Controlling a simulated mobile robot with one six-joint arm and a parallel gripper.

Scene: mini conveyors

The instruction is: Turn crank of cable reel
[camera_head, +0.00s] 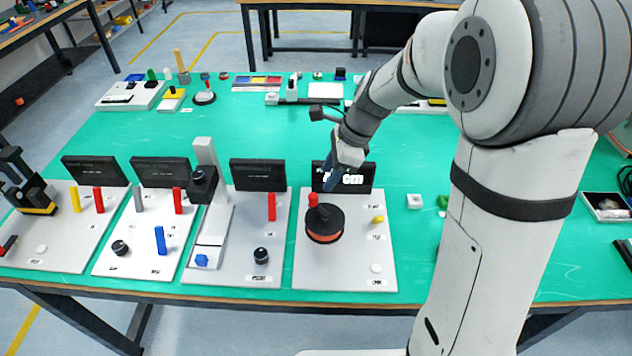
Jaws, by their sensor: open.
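The cable reel (324,224) is a black drum with an orange band, standing on a light grey board (345,274) at the table's front. Its crank handle (313,201) is a red upright knob on the top, toward the left side of the drum. My gripper (333,181) is just above and to the right of the red handle, pointing down, in front of the black sign panel. It looks apart from the handle. The fingers are small and dark here, and the gap between them is hard to make out.
A black panel (359,173) stands at the back of the reel's board, close to my gripper. A yellow piece (378,220) and a white button (376,267) sit to the reel's right. A neighbouring board with a tall grey post (206,155) stands left.

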